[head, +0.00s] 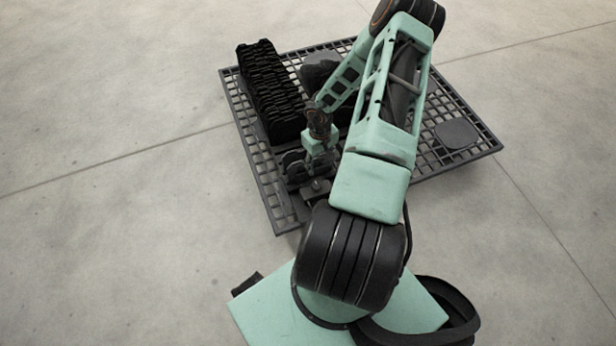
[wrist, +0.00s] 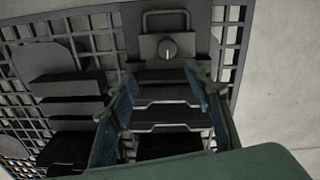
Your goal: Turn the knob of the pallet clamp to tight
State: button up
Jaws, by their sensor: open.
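The clamp knob (wrist: 167,49) is a small round grey knob with a light mark, on the dark plate of the pallet clamp (wrist: 190,47). A bar handle (wrist: 166,11) stands beyond it in the wrist view. In the head view the clamp (head: 316,192) is at the near edge of the pallet, partly hidden by my arm. My gripper (wrist: 160,74) is open and empty. Its blue-padded fingers are spread either side of the knob's line, and the knob shows beyond the fingertips, apart from them. In the head view my gripper (head: 300,166) is just behind the clamp.
The dark grid pallet (head: 240,110) lies on a bare concrete floor. A tall black ribbed stack (head: 268,88) stands at its left, with a dark rounded thing (head: 318,68) beside it. A flat grey plate (head: 457,134) lies at the right. Dark stepped slats (wrist: 170,115) lie below my fingers.

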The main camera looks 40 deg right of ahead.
aim_at(317, 185)
jog(key=f+b, duration=0.1)
jog(key=f, duration=0.2)
jog(key=f+b, duration=0.2)
jog(key=f, duration=0.2)
jog(key=a+f+b, duration=0.1)
jog(key=f, duration=0.3)
jog(key=shift+s+f+b, duration=0.2)
jog(key=shift+f+b, duration=0.05)
jog(key=shift+b, duration=0.05)
jog(key=shift+c, duration=0.2)
jog(key=c, duration=1.1)
